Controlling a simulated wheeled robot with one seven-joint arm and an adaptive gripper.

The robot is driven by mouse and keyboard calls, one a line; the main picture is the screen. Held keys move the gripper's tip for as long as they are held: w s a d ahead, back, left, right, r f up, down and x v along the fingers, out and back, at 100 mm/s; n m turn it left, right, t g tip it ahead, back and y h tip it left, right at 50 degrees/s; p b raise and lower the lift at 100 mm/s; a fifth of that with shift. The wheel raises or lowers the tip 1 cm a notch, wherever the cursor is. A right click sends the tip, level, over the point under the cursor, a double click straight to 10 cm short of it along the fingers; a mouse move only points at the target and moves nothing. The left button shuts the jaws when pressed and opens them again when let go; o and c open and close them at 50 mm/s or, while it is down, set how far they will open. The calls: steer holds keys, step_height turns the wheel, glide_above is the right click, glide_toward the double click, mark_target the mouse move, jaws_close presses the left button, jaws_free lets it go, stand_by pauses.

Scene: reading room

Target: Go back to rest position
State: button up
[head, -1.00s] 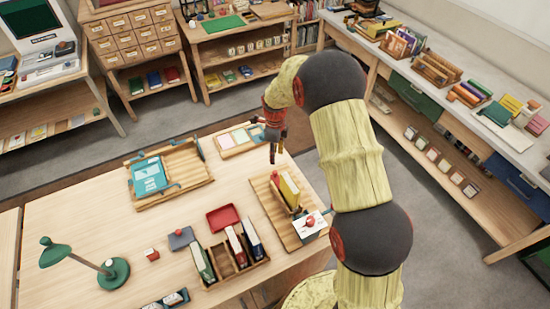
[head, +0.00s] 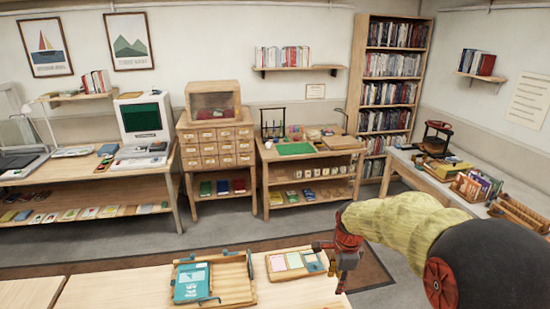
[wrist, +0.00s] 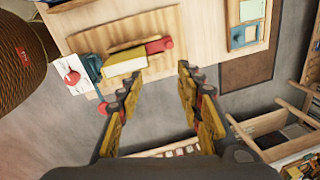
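My gripper (head: 346,257) hangs over the right part of the near wooden table in the head view. In the wrist view its two yellow-and-black fingers (wrist: 160,95) are spread apart with nothing between them. Beyond the fingers, the wrist view shows a wooden rack (wrist: 125,45) on the table, holding a yellow book (wrist: 124,60) and a red piece (wrist: 159,45). A white card with a red mark (wrist: 72,74) is at the rack's left end. The near part of the table is out of the head view.
On the near table (head: 110,290) are a wooden tray (head: 235,282) with a teal book (head: 192,283) and a card tray (head: 294,263). A drawer cabinet (head: 215,147), a shelf bench (head: 310,172) and a right-hand counter (head: 455,185) stand beyond. Grey floor (head: 230,232) lies between.

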steer(key=s+r+n+t+b, duration=0.1)
steer(key=s+r+n+b, duration=0.1)
steer(key=s+r+n, duration=0.3)
steer(key=s+r+n+t+b, duration=0.1)
steer(key=s+r+n+b, duration=0.15)
steer(key=s, duration=0.55)
steer(key=s+f+n+t+b, duration=0.1)
steer(key=s+n+b, duration=0.3)
steer(key=s+n, duration=0.6)
steer(key=s+t, duration=0.1)
steer(key=s, duration=0.5)
steer(key=shift+s, duration=0.15)
steer(key=shift+o, duration=0.3)
steer(key=shift+a+n, duration=0.1)
steer(key=shift+n, duration=0.15)
stand_by(0.6)
